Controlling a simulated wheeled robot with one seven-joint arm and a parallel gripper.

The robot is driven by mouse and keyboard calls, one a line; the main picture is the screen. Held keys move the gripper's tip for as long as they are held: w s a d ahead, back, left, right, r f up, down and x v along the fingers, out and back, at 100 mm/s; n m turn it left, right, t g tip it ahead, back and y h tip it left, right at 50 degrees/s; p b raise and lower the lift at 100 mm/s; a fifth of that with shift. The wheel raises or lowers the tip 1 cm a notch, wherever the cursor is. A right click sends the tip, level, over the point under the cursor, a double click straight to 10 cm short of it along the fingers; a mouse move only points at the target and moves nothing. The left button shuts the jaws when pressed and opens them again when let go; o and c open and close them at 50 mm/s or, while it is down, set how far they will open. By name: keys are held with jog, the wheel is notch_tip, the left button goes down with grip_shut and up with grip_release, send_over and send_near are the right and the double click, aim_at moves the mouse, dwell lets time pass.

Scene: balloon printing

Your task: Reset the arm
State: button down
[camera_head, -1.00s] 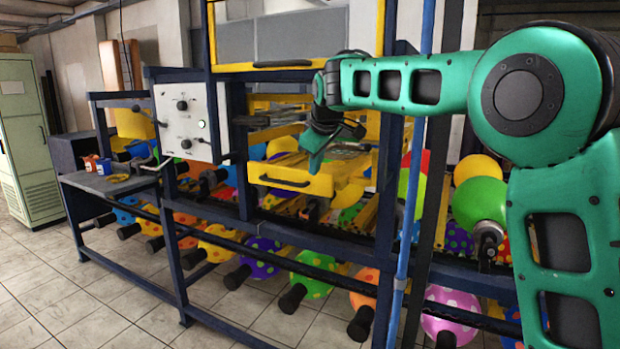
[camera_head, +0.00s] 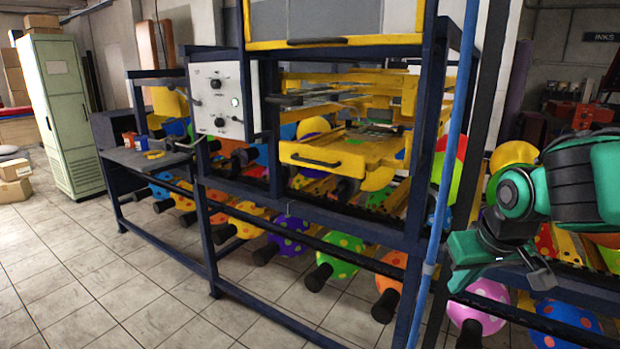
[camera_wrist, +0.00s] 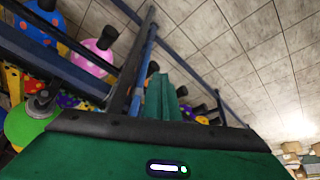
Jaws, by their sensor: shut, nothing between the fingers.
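My arm is folded in at the right of the head view, and its gripper (camera_head: 466,268) hangs low there, pointing down. In the wrist view the green fingers (camera_wrist: 166,98) are together, with nothing visible between them. The gripper is in front of the printing machine (camera_head: 310,208), right of the blue upright pipe (camera_head: 445,190). The machine's yellow tray (camera_head: 335,157) is away to the left of the gripper.
Several colourful balloons on dark holders line the machine, including a pink one (camera_head: 478,314) and a blue one (camera_head: 565,322) below my arm. A white control panel (camera_head: 217,101) and green cabinet (camera_head: 68,115) stand left. The tiled floor (camera_head: 90,280) at front left is clear.

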jog(key=s+d+f+m+g, duration=0.2)
jog(key=s+d, duration=0.4)
jog(key=s, duration=0.4)
jog(key=s+d+f+m+g, duration=0.1)
jog(key=s+d+m, duration=0.4)
jog(key=s, duration=0.5)
jog(key=shift+d+f+g, duration=0.4)
jog(key=shift+g, duration=0.5)
jog(key=shift+w, duration=0.15)
jog(key=shift+w+f, duration=0.25)
jog(key=shift+w, duration=0.25)
